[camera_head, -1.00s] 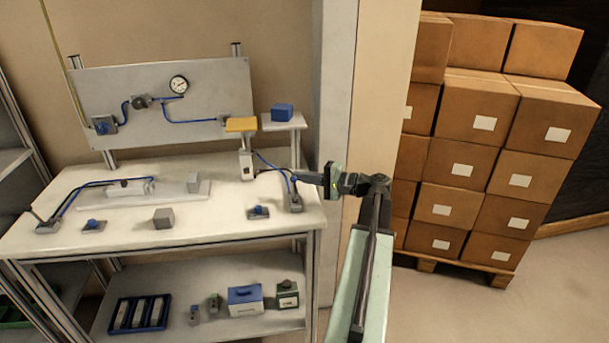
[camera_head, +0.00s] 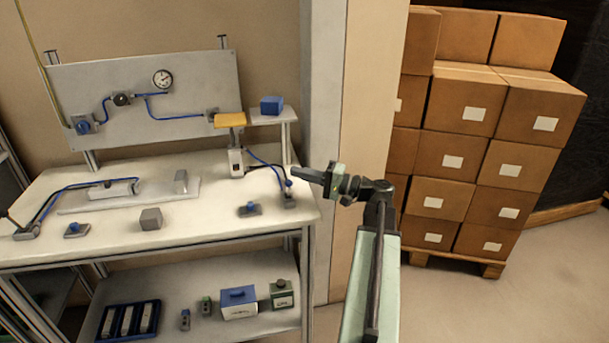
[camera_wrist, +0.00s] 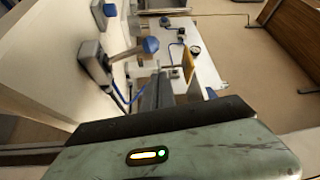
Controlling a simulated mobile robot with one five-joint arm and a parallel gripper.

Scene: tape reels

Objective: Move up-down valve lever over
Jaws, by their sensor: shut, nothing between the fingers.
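A grey valve (camera_head: 289,201) stands at the right end of the bench, with a blue-knobbed lever (camera_head: 289,184) on it. In the wrist view the valve (camera_wrist: 92,63) is at the left, and its lever points right to the blue knob (camera_wrist: 150,45). My gripper (camera_head: 294,171) is shut and empty. In the head view its tip appears just above the knob; whether they touch cannot be told. In the wrist view the dark fingers (camera_wrist: 156,95) are below the knob, with a gap in the picture. Another lever valve (camera_head: 25,232) is at the bench's left end.
A yellow-topped press (camera_head: 232,121) and a small shelf with a blue block (camera_head: 271,105) stand behind the valve. A small blue-knobbed part (camera_head: 249,210) and a grey cube (camera_head: 150,219) lie on the bench (camera_head: 200,225). Stacked boxes (camera_head: 450,155) stand at the right.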

